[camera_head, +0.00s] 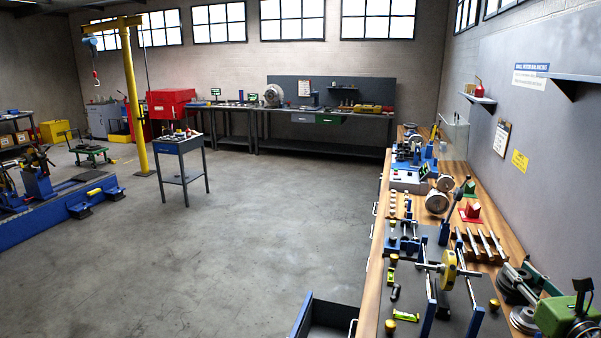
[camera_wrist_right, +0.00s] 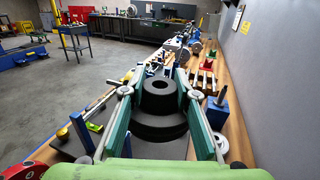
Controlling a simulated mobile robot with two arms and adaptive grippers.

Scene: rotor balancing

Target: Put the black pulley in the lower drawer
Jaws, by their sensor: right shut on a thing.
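The black pulley (camera_wrist_right: 160,122) is a dark stepped disc with a hole in its top. In the right wrist view it sits between the two teal fingers of my right gripper (camera_wrist_right: 160,93), which is shut on it. In the head view my right gripper (camera_head: 522,282) is at the lower right, over the bench's near end, and the pulley is partly hidden there. Whether the pulley touches the bench is unclear. An open drawer (camera_head: 328,318) with a dark inside sticks out from the bench's left side at the bottom; its level cannot be told. My left gripper is out of view.
The wooden bench (camera_head: 400,262) runs along the right wall. A rotor with a yellow disc (camera_head: 448,270) on blue stands is left of my gripper. Grey discs (camera_head: 523,320) lie close to it. Shafts in a wooden rack (camera_head: 482,245) stand behind. The floor left of the bench is clear.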

